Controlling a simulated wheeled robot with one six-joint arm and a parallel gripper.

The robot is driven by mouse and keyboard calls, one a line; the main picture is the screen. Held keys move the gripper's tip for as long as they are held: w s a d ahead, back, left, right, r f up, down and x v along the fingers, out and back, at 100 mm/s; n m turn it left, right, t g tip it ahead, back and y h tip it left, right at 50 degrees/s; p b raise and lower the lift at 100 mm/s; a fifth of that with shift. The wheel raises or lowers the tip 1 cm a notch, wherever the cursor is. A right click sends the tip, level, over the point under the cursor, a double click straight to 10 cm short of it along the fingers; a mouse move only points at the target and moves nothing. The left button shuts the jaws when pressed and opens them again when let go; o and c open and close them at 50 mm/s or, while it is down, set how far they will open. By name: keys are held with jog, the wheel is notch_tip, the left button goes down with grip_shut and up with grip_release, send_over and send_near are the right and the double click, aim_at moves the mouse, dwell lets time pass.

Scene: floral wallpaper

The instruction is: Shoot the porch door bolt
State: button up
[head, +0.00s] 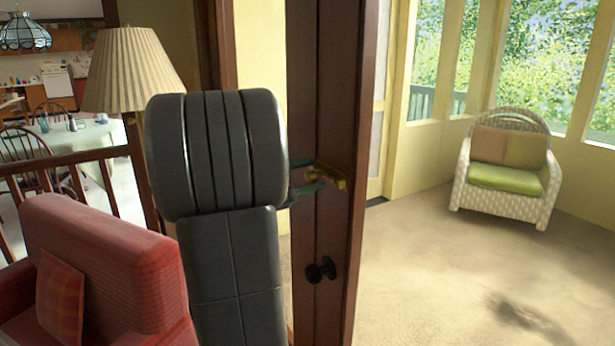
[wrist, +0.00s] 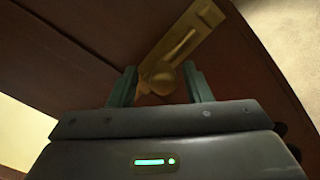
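The porch door (head: 331,100) is dark brown wood and stands with its edge towards me in the head view. A brass bolt (head: 343,182) is mounted on it, above a dark round knob (head: 321,270). In the wrist view the bolt's brass plate (wrist: 185,38) runs diagonally, with a rounded brass handle (wrist: 166,80) at its near end. My gripper (wrist: 162,87) is open, its two teal fingers on either side of this handle. A small gap shows at the left finger; contact at the right finger is unclear. My arm partly hides my gripper (head: 308,176) in the head view.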

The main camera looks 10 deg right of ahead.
jog(key=shift+a, duration=0.1)
jog(key=b+v, duration=0.1)
jog(key=v, duration=1.2)
jog(key=shift+s+a, duration=0.15)
jog(key=shift+a, duration=0.15)
jog(key=p+x, duration=0.1)
jog(key=x, duration=1.3)
jog(key=shift+s+a, duration=0.1)
